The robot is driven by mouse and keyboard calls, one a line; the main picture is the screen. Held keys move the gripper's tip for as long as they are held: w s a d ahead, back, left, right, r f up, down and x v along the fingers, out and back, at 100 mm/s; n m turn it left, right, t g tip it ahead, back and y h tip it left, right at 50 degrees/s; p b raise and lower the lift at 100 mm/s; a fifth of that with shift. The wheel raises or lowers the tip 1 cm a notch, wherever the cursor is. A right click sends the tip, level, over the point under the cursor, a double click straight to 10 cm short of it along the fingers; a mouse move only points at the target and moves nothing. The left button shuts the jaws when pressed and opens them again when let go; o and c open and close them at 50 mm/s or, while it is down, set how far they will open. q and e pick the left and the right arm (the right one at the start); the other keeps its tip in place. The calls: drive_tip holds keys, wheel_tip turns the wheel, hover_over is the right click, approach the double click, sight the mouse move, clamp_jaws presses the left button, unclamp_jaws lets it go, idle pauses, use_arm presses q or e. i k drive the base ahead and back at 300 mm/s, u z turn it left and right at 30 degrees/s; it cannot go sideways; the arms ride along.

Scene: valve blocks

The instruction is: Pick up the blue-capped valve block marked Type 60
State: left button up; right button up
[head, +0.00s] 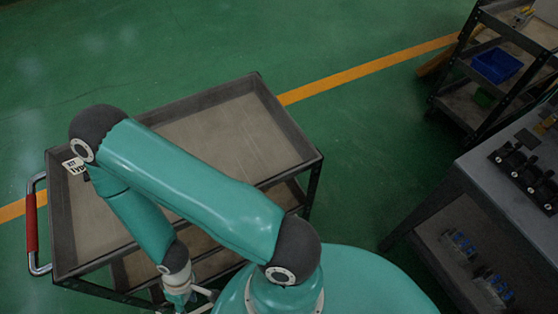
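Several dark valve-like blocks (525,175) stand in a row on the grey table at the right. Several smaller items with blue parts (460,245) sit on that table's lower shelf, more of them nearer the bottom edge (495,290). Their type marks are too small to read. A white label with black letters (73,165), apparently starting "TYP", is on the cart, partly hidden by my arm. My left gripper (195,298) is low at the bottom edge, beside the cart and far from the blocks. It is partly cut off, so its opening is unclear. My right gripper is out of view.
A grey cart (290,130) with an empty-looking top tray and red handle (31,222) stands at the left, below my arm. A dark shelf rack at upper right holds a blue bin (497,65). Green floor with a yellow line (370,68) is clear between cart and table.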

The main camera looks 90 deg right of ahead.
sight(496, 292)
drive_tip(key=u, duration=0.4)
drive_tip(key=i, duration=0.2)
drive_tip(key=z, duration=3.75)
drive_tip(key=i, duration=0.35)
drive_tip(key=z, duration=2.1)
drive_tip(key=i, duration=0.6)
drive_tip(key=u, duration=0.15)
drive_tip(key=k, duration=0.55)
drive_tip(key=z, duration=0.2)
